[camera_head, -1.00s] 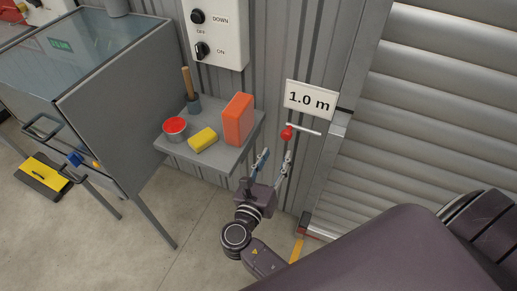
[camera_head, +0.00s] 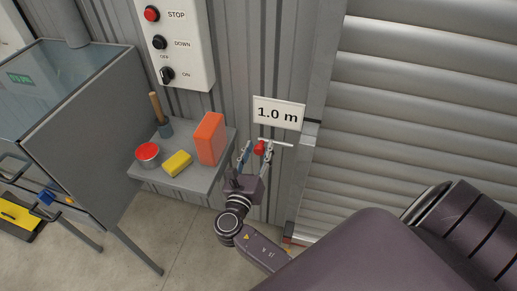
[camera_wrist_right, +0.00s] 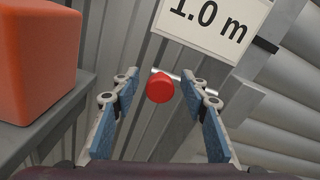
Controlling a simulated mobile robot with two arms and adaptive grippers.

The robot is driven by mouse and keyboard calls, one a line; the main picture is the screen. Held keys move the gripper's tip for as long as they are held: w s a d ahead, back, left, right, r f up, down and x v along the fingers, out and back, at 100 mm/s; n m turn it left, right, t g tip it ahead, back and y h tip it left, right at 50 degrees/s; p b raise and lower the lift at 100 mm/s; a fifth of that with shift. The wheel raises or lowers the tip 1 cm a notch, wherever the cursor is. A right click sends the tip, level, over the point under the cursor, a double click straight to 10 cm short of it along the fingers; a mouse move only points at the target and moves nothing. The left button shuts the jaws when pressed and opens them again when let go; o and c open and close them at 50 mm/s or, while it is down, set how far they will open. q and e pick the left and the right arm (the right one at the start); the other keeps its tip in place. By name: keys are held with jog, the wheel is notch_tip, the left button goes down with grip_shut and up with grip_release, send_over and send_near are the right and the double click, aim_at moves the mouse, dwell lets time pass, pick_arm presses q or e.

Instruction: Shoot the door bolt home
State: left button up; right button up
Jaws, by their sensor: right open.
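The door bolt is a thin pale rod (camera_head: 279,143) with a red knob (camera_head: 260,147), just below the 1.0 m sign beside the shutter. The rod points right toward the door's side rail. My right gripper (camera_head: 256,157) is open, with its fingers pointing up at the knob. In the right wrist view the red knob (camera_wrist_right: 160,89) sits between the two blue-padded fingers (camera_wrist_right: 162,110), with clear space on both sides. I cannot tell how deep the knob is between the pads. The rod (camera_wrist_right: 172,73) shows behind the knob. My left gripper is not in view.
A grey shelf (camera_head: 203,178) left of the gripper holds an orange block (camera_head: 209,139), a yellow sponge-like block (camera_head: 177,164), a red-topped tin (camera_head: 147,152) and a brush (camera_head: 160,118). A switch box (camera_head: 180,60) hangs above. The ribbed shutter (camera_head: 410,110) fills the right.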

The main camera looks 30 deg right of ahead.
aim_at(279, 145)
grip_shut()
jog(key=s+d+p, duration=0.1)
jog(key=s, duration=0.1)
jog(key=s+d+p, duration=0.2)
jog(key=shift+d+r, duration=0.1)
jog(key=shift+s+d+p, duration=0.15)
jog(key=shift+d+p, duration=0.05)
jog(key=shift+p, duration=0.1)
jog(key=shift+f, duration=0.2)
